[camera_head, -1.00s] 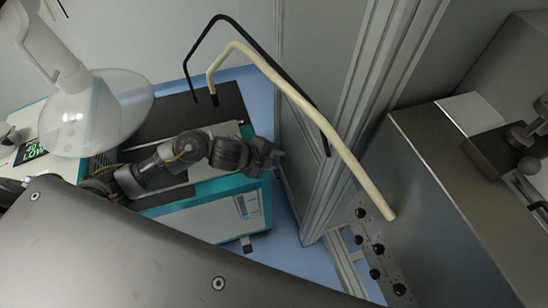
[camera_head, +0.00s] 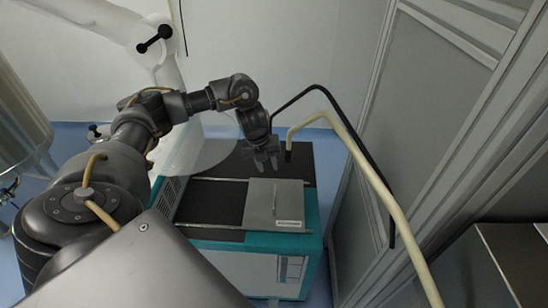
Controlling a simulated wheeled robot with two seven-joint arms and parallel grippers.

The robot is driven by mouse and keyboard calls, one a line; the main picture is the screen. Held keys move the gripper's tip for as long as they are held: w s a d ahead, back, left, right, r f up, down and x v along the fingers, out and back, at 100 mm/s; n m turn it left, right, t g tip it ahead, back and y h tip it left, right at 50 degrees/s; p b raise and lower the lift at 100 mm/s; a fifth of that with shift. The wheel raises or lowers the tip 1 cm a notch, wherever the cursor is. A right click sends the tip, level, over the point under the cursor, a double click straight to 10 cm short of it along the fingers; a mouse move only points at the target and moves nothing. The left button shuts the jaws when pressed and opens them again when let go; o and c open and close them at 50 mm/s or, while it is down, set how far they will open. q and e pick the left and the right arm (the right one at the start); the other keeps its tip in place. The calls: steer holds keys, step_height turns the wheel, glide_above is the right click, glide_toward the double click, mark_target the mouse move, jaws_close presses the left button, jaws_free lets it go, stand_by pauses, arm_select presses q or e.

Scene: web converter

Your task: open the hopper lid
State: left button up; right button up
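A teal and white machine (camera_head: 255,262) stands on the blue floor with a dark top. A flat grey plate (camera_head: 275,204) with a small white label lies on that top, between thin rails. I cannot tell for certain whether this plate is the hopper lid. My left gripper (camera_head: 266,164) points down over the dark top, just behind the plate and apart from it. Its fingers look spread with nothing between them. A transparent conical hood (camera_head: 192,150) is partly hidden behind my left arm. My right gripper is not in view.
A cream bent tube (camera_head: 372,172) and a black bent tube (camera_head: 374,190) arch close to the right of my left gripper. A grey framed panel (camera_head: 425,110) stands at the right. A shiny metal vessel (camera_head: 18,125) stands at the far left.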

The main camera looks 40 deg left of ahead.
mark_target(275, 192)
arm_select(q)
steer(key=shift+m+g, duration=0.3)
steer(key=f, duration=0.3)
steer(key=d+f, duration=0.1)
steer(key=f, duration=0.3)
steer(key=d+f, duration=0.1)
steer(key=f, duration=0.2)
steer(key=shift+w+d+f, duration=0.25)
steer(key=shift+f, duration=0.15)
jaws_close()
steer(key=shift+s+a, duration=0.1)
